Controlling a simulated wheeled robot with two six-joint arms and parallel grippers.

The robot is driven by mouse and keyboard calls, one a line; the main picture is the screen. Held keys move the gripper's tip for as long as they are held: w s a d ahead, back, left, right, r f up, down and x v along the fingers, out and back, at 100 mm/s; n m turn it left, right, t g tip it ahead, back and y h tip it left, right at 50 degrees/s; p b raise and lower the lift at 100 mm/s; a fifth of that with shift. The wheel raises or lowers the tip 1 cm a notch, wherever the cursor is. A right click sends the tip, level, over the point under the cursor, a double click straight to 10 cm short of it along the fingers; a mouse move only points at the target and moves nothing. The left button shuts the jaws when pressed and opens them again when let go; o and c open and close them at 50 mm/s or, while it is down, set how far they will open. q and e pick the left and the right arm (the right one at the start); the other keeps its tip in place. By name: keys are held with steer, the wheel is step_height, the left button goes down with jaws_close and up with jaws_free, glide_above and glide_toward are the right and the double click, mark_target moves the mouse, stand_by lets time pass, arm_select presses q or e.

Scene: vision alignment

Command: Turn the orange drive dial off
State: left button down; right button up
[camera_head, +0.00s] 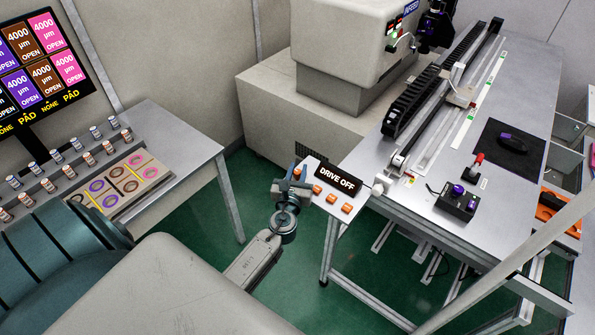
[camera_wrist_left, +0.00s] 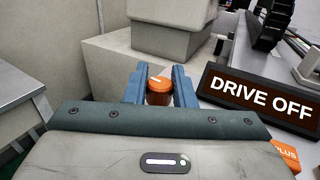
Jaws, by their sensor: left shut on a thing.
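The orange drive dial (camera_wrist_left: 159,92) stands between the two blue fingers of my left gripper (camera_wrist_left: 159,88) in the left wrist view. It is a short orange cylinder with a white mark across its top. My left gripper is shut on the dial. In the head view the left gripper (camera_head: 295,173) reaches the left end of a small white panel, and the dial (camera_head: 298,172) is mostly hidden by the fingers. A dark sign (camera_head: 338,180) beside it reads DRIVE OFF; it also shows in the left wrist view (camera_wrist_left: 262,98). My right gripper is in neither view.
Several other orange controls (camera_head: 347,208) sit along the panel's front. A workbench (camera_head: 455,165) with a linear rail and a purple-knobbed box (camera_head: 457,202) stands right. A side table (camera_head: 178,140) with jars and a monitor (camera_head: 42,62) are left. Green floor (camera_head: 255,190) lies between.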

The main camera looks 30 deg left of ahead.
arm_select(q)
steer(key=shift+r, duration=0.1)
steer(key=c, duration=1.3)
jaws_free()
steer(key=shift+c, duration=0.2)
steer(key=shift+o, duration=0.4)
steer(key=shift+s+d+f, duration=0.2)
steer(key=shift+s, duration=0.2)
steer(key=b+v, duration=0.3)
steer(key=v, duration=0.7)
steer(key=shift+r, duration=0.15)
